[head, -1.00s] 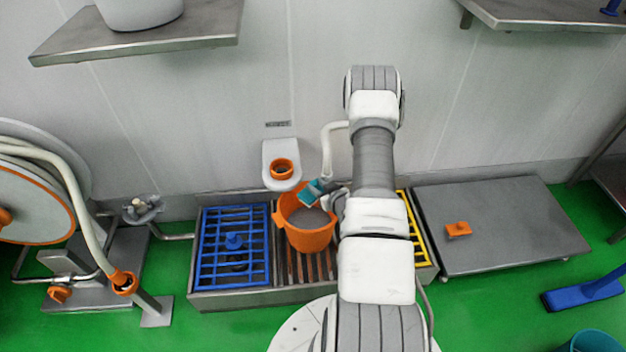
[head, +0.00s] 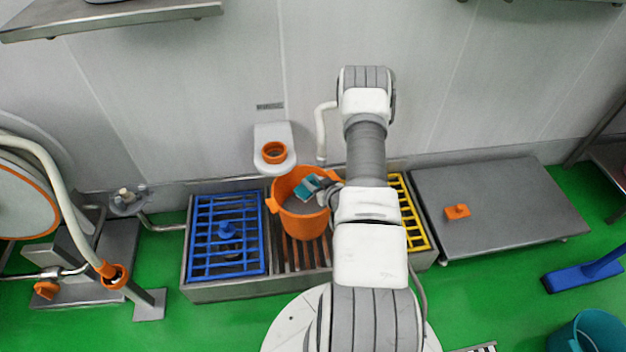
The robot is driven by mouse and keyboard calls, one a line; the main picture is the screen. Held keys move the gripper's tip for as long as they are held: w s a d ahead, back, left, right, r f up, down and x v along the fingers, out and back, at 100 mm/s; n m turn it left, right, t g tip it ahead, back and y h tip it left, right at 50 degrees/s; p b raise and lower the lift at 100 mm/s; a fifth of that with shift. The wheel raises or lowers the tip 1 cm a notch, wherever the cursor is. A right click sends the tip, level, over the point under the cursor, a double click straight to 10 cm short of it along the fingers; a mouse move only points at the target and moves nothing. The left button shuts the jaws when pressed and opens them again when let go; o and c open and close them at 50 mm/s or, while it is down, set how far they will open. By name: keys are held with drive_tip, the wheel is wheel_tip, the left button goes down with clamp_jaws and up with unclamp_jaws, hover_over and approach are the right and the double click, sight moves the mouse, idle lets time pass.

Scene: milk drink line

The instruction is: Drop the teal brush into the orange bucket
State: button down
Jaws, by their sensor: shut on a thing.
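The teal brush (head: 307,187) is held at the tip of my gripper (head: 325,190), over the opening of the orange bucket (head: 300,221). The gripper is shut on the brush; its fingers are small and partly hidden by my wrist. The bucket stands upright on the brown slatted middle section of the floor drain and holds something grey. My arm covers the bucket's right side. I cannot tell exactly how far the brush is above the bucket's contents.
A blue grate (head: 205,262) lies left of the bucket and a yellow grate (head: 416,226) right. A white wall spout with an orange ring (head: 274,153) is behind. A grey platform (head: 520,200) holds an orange piece (head: 457,211). A teal bucket (head: 598,328) stands lower right.

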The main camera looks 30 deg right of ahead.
drive_tip(key=c, duration=0.5)
unclamp_jaws()
drive_tip(key=p+v, duration=0.5)
drive_tip(key=v, duration=1.2)
drive_tip(key=shift+s+p, duration=0.2)
drive_tip(key=shift+p, duration=0.1)
drive_tip(key=shift+r, duration=0.15)
